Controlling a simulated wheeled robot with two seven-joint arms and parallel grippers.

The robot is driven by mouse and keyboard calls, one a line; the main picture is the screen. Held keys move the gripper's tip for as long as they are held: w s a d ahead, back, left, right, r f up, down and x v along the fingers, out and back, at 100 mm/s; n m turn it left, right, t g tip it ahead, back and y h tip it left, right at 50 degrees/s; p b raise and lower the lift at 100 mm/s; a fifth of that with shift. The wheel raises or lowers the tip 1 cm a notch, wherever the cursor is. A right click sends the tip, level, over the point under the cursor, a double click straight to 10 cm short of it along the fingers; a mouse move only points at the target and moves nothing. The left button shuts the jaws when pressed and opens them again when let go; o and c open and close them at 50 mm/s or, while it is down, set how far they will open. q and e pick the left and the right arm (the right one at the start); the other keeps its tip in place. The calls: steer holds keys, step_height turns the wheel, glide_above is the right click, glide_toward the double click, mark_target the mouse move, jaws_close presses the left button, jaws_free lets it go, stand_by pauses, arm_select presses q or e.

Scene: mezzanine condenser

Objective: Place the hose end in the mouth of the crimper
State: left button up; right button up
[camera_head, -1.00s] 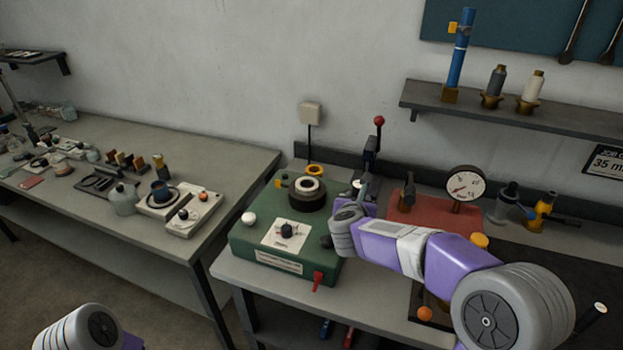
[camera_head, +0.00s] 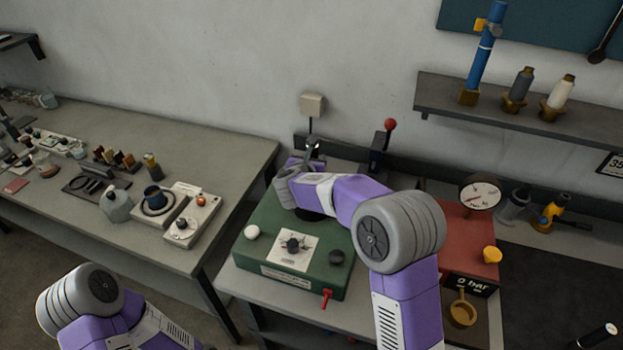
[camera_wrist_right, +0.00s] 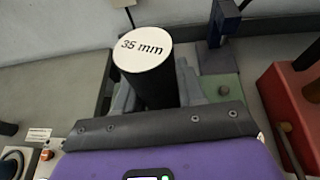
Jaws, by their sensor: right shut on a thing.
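My right gripper (camera_head: 312,150) is over the back of the green machine, which I take for the crimper (camera_head: 262,222). In the right wrist view the gripper (camera_wrist_right: 158,92) is shut on a dark upright cylinder with a white top marked "35 mm", which I take for the hose end (camera_wrist_right: 150,82). The hose end cannot be made out in the head view. My right forearm covers the black ring with the pale centre on top of the machine, so its mouth is hidden. A bit of green surface (camera_wrist_right: 216,88) shows right of the fingers. My left gripper is out of view.
A lever with a red ball (camera_head: 390,125) stands behind the machine, close to my right gripper. A red block with a gauge (camera_head: 480,195) is to the right. A wall box (camera_head: 312,105) is behind. The left bench (camera_head: 235,160) holds several small items.

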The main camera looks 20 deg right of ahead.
step_height(320, 180, down, 2)
steer(key=shift+w+f, duration=0.1)
steer(key=shift+f, duration=0.05)
step_height(320, 180, down, 3)
steer(key=shift+f, duration=0.3)
steer(key=shift+f+b, duration=0.2)
steer(key=shift+b, duration=0.3)
steer(key=o, duration=1.1)
steer(key=shift+o, duration=0.3)
steer(key=shift+r, duration=0.1)
